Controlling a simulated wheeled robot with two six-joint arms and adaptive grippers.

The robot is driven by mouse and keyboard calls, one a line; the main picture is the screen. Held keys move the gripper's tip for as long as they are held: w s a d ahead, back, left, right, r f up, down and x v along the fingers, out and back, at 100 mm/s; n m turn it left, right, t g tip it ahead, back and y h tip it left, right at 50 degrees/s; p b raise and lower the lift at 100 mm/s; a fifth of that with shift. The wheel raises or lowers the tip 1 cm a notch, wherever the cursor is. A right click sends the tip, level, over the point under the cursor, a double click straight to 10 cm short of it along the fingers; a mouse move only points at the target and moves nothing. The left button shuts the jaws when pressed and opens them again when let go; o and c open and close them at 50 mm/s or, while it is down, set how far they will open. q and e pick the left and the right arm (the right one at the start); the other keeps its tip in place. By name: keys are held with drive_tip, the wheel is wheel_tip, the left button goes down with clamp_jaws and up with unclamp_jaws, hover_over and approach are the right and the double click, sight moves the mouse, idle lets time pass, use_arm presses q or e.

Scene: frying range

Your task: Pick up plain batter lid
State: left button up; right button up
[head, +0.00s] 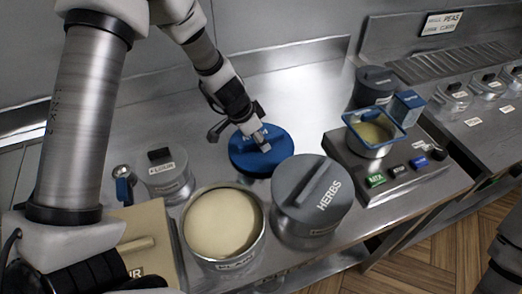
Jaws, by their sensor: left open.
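A round blue lid (277,150) is on the steel counter, behind the containers marked PLAIN and HERBS. My left gripper (262,141) reaches down over it, with the fingers at or just above its top. The gripper is open; it hides part of the lid's top, including any handle and most of the lettering. I cannot tell whether the fingers touch it. The PLAIN container (226,265) stands open at the front, full of pale batter (222,222). My right gripper does not show.
A grey-lidded HERBS container (322,190) stands right in front of the blue lid. A FLOUR container (168,180) is to the left. A control box with a blue-rimmed pot (372,150) is to the right, with a dark lidded pot (375,85) behind. The counter behind the lid is clear.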

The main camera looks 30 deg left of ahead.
use_arm(q)
drive_tip(key=shift+s+r, duration=0.15)
drive_tip(key=shift+s, duration=0.05)
clamp_jaws()
idle(0.3)
